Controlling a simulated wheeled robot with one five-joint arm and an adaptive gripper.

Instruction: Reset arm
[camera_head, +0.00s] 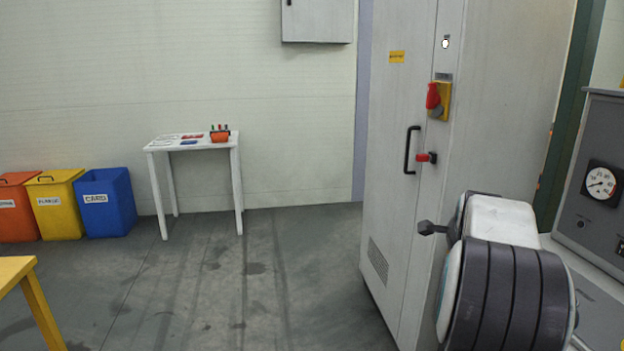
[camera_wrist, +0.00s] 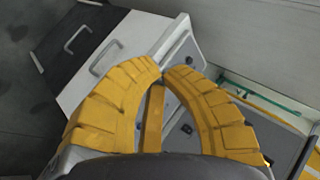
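My gripper (camera_wrist: 162,74) shows in the wrist view with two yellow ribbed fingers. Their tips come together at the top middle, and I see nothing held between them. A yellow strip (camera_wrist: 153,118) shows in the gap between the fingers; I cannot tell what it belongs to. In the head view my arm (camera_head: 508,290), with dark bands and white covers, is folded at the lower right, in front of the grey cabinet (camera_head: 395,220). The gripper itself does not show in the head view.
A grey panel with a gauge (camera_head: 601,183) stands close on the right. A white table (camera_head: 165,145) and orange, yellow and blue bins (camera_head: 105,203) stand by the wall. A yellow table (camera_head: 15,270) is at left. The middle floor is clear. The wrist view shows handled drawers (camera_wrist: 95,60).

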